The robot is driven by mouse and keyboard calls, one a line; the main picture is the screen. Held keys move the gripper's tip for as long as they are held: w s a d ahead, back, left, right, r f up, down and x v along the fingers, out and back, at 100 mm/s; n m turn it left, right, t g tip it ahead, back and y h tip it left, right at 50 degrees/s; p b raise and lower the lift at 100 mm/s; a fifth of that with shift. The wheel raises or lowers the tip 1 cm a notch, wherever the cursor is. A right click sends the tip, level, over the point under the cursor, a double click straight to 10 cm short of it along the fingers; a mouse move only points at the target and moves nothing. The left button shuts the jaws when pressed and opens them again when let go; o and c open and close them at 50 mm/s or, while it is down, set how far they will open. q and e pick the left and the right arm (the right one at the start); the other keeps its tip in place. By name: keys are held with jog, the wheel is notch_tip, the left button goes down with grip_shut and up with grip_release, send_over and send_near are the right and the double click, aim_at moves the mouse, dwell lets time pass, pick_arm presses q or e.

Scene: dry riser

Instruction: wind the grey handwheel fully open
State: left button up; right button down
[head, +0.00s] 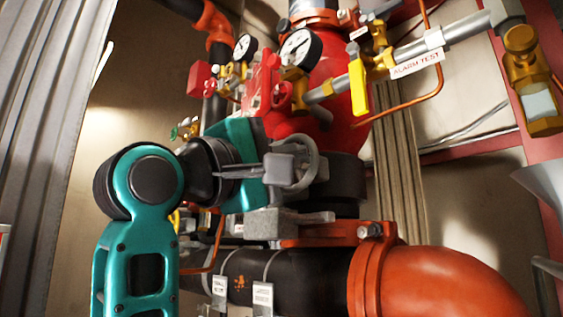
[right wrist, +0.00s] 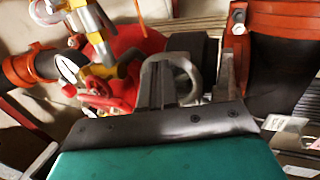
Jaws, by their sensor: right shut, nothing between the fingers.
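The grey handwheel (head: 313,160) shows in the middle of the head view as a small upright ring, partly covered by my right gripper (head: 287,180). In the right wrist view the curved rim of the handwheel (right wrist: 184,66) stands just beyond the gripper body. My right gripper is shut with nothing between its fingers, close against the near side of the wheel. Whether it touches the rim I cannot tell. The wheel's hub is mostly hidden. My left gripper is not in view.
The red riser valve body (head: 335,75) stands behind, with pressure gauges (head: 301,48) and a yellow lever (head: 358,87) above. A black pipe (head: 310,277) and orange elbow (head: 445,282) run below. A grey corrugated panel (head: 45,120) stands at the left.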

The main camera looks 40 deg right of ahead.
jog(key=shift+d, duration=0.55)
dwell(0.5)
jog(key=shift+r, duration=0.1)
